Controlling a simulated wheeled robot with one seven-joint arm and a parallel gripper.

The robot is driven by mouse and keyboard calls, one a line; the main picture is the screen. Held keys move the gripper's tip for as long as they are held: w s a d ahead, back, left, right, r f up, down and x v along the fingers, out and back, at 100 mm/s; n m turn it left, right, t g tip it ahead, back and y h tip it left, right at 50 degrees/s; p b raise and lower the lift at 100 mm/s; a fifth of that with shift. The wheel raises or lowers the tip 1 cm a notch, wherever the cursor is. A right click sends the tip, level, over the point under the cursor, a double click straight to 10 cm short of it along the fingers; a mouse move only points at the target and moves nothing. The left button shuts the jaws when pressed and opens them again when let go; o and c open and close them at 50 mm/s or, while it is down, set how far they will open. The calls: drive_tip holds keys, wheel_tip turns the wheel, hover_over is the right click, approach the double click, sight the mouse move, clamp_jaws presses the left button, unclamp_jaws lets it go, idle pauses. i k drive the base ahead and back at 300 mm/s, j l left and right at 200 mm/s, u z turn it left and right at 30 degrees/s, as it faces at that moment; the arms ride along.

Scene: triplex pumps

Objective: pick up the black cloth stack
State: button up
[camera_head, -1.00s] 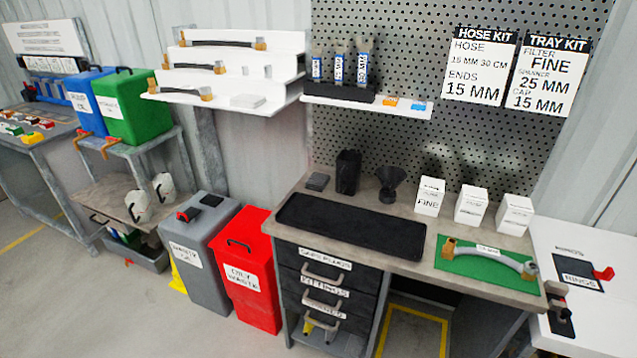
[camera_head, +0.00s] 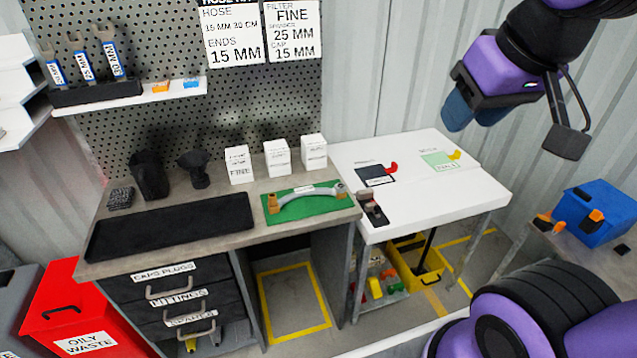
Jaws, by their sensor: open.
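A small dark grey-black stack (camera_head: 120,197), which looks like the cloth stack, lies on the back left corner of the grey workbench (camera_head: 225,187). It sits left of a black cup-like container (camera_head: 150,175) and behind a long black tray (camera_head: 170,228). Nothing covers it. My gripper (camera_head: 474,112) hangs at the upper right, over the white table's side, far to the right of the stack. It is open, and I see nothing held in it.
A black funnel (camera_head: 194,169) and white boxes (camera_head: 240,165) stand along the bench's back. A curved hose lies on a green mat (camera_head: 318,211). A shelf with wrenches (camera_head: 115,92) overhangs the back left. The white table (camera_head: 440,190) is mostly clear.

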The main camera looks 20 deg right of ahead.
sight(119, 199)
drive_tip(key=i+j+u, duration=0.1)
drive_tip(key=j, duration=0.35)
drive_tip(key=i+j, duration=0.15)
drive_tip(key=j, duration=0.25)
drive_tip(key=i+j+u, duration=0.15)
drive_tip(key=j, duration=0.25)
drive_tip(key=i+j, duration=0.1)
drive_tip(key=j, duration=0.35)
drive_tip(key=i+j+u, duration=0.15)
drive_tip(key=j, duration=0.25)
drive_tip(key=i+j, duration=0.15)
drive_tip(key=j, duration=0.25)
drive_tip(key=i+j+u, duration=0.15)
drive_tip(key=j, duration=0.2)
drive_tip(key=i, duration=0.25)
drive_tip(key=l, duration=0.1)
